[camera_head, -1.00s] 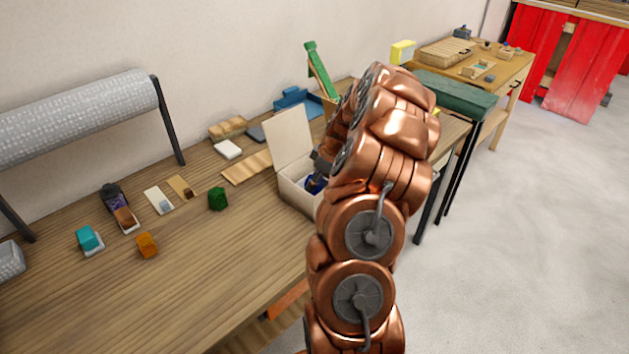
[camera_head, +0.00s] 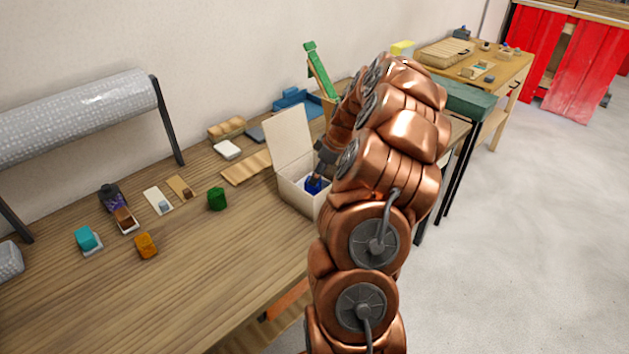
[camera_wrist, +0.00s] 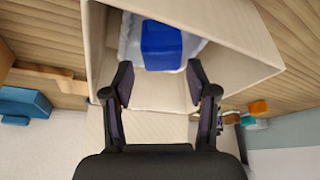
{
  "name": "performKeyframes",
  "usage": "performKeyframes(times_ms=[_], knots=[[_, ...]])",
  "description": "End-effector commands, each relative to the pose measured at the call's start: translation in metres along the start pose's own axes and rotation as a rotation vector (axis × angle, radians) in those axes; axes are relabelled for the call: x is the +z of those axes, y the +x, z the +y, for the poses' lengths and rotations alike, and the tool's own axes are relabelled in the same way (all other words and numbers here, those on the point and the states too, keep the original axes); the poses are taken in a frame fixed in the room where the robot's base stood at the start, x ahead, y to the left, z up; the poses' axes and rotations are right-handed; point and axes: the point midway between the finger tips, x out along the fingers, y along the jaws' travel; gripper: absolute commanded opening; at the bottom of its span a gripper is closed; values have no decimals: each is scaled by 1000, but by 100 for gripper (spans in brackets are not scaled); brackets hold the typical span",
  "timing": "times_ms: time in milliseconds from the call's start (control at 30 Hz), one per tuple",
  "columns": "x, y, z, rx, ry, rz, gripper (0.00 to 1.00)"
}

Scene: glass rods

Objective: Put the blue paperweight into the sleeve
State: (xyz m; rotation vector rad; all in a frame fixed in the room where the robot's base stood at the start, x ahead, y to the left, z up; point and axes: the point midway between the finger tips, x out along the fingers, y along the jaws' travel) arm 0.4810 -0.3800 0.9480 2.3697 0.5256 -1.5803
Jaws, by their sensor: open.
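The blue paperweight (camera_wrist: 161,45) is a glossy blue block inside an open cardboard box (camera_wrist: 97,55). It sits on a pale, whitish lining (camera_wrist: 192,46), which may be the sleeve; I cannot tell for sure. In the head view the paperweight (camera_head: 313,185) shows low in the box (camera_head: 298,196), just under my gripper. My gripper (camera_wrist: 160,84) is open and empty, with its two fingertips apart at the box opening. The paperweight lies beyond the fingertips, roughly centred between them, and no contact shows.
The box lid (camera_head: 288,138) stands upright at the back. A green block (camera_head: 217,199), an orange block (camera_head: 146,245) and a teal block (camera_head: 88,238) stand to the left on the wooden table (camera_head: 220,290). A bubble-wrap roll (camera_head: 80,110) is behind. The table front is clear.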

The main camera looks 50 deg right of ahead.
Motion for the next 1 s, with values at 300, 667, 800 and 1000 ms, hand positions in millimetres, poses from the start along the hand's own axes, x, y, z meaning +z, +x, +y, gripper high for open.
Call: performKeyframes(times_ms=[300,667,800,1000], knots=[[1,-57,0,2,0,1,58],[0,-86,-1,-4,2,-1,58],[-2,-87,-3,-7,0,-1,58],[-43,-88,-51,-50,-7,-16,58]])
